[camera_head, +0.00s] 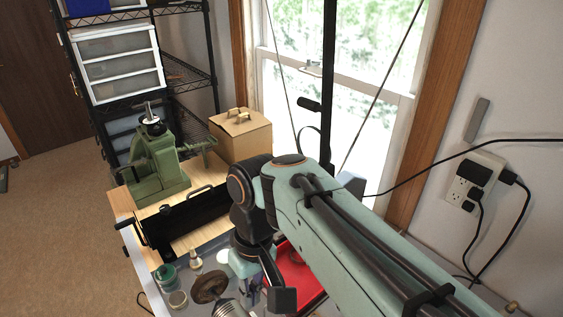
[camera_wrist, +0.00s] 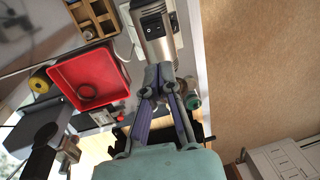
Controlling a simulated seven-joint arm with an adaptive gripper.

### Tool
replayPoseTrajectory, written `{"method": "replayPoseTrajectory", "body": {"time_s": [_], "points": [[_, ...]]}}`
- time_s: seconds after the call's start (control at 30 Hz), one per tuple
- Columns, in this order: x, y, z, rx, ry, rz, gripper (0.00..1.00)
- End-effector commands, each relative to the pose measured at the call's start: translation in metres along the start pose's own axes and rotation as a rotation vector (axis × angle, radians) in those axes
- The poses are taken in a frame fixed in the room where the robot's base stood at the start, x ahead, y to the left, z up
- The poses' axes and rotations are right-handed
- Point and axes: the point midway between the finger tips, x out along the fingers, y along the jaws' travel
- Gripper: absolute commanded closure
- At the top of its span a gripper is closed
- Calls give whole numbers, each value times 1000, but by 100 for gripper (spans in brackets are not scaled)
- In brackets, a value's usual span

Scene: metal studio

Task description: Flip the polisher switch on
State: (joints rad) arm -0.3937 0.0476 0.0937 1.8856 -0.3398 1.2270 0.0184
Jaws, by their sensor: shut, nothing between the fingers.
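The polisher (camera_wrist: 160,42) is a silver, rounded machine at the top middle of the wrist view. A dark switch panel (camera_wrist: 152,14) with pale marks is set into its body near the top edge. In the head view only part of its silver housing (camera_head: 229,308) shows at the bottom edge, beside a brown wheel (camera_head: 209,287); the switch cannot be made out there. My gripper (camera_wrist: 159,70) is shut and empty. Its fingertips overlap the near end of the polisher in the picture, short of the switch panel; I cannot tell whether they touch.
A red tray (camera_wrist: 60,78) lies left of my fingers, with a wooden organizer (camera_wrist: 106,29) beyond it. Carpet lies beyond the table edge.

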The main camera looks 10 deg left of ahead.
Motion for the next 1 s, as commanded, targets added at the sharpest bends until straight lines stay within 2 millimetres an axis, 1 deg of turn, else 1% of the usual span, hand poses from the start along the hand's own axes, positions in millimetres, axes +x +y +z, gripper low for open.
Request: {"method": "replayPoseTrajectory", "body": {"time_s": [0.17, 0.27, 0.37, 0.7, 0.83, 1.0], "points": [[3, 0, 0, 2, 0, -1, 100], [13, 0, 0, 2, -2, -2, 100], [30, 0, 1, 2, -5, -1, 100], [102, 0, 2, 2, -5, -1, 100], [122, 1, 2, 3, -5, 0, 100], [137, 0, 1, 3, -2, 0, 100]]}}
